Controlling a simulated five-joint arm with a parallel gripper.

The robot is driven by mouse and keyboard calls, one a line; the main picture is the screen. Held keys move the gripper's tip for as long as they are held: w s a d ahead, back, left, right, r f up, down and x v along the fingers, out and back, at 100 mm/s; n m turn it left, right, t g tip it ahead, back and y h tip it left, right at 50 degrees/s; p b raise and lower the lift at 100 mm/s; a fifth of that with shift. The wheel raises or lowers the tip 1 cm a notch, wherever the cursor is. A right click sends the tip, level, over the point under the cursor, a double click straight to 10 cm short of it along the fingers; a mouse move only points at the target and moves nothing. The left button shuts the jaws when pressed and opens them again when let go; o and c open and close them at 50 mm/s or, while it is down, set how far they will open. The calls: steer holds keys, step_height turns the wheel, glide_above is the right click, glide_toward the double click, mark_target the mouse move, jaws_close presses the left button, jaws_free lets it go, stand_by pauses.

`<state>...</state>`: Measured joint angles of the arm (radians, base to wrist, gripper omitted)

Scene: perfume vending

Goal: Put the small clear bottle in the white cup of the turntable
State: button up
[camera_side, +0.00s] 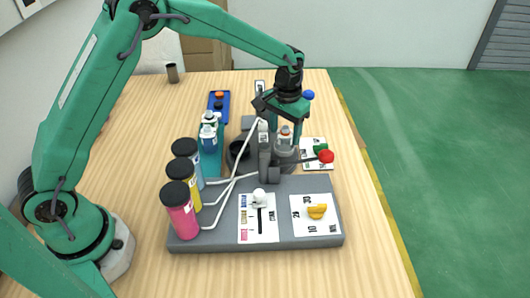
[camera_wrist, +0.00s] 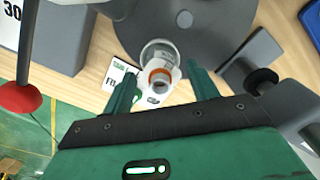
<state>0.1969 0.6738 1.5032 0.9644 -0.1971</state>
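The small clear bottle (camera_side: 285,138), with an orange ring at its top, is upright at the turntable (camera_side: 283,165). It also shows in the wrist view (camera_wrist: 160,76). Its base appears to be inside a pale round cup (camera_wrist: 155,48) at the edge of the grey disc (camera_wrist: 205,50); how deep it sits is hidden. My gripper (camera_side: 285,122) is above the bottle, pointing down. In the wrist view its fingers (camera_wrist: 161,80) stand on either side of the bottle, with a visible gap at each side, so it is open.
A grey dispenser base (camera_side: 200,240) carries pink, yellow and blue bottles (camera_side: 180,210) with black caps. White tubes run from them to the grey post beside the turntable. Two small bottles (camera_side: 208,135) stand in a teal rack. A lever with a red ball (camera_side: 326,157) sticks out right.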

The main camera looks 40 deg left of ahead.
mark_target(283, 128)
steer(key=shift+r, duration=0.15)
step_height(283, 128, up, 12)
stand_by(0.7)
stand_by(0.5)
steer(key=s+a+r+t, duration=0.1)
steer(key=s+a+r, duration=0.2)
steer(key=s+r, duration=0.3)
steer(key=s+a+r+t, duration=0.2)
steer(key=s+a+r, duration=0.15)
steer(key=s, duration=0.55)
steer(key=s+a+f+t, duration=0.1)
steer(key=s+a, duration=0.1)
steer(key=s, duration=0.5)
steer(key=s+a+f+t, duration=0.1)
steer(key=s+a+f, duration=0.1)
steer(key=s, duration=0.5)
steer(key=shift+s+f+t, duration=0.3)
steer(key=shift+s, duration=0.05)
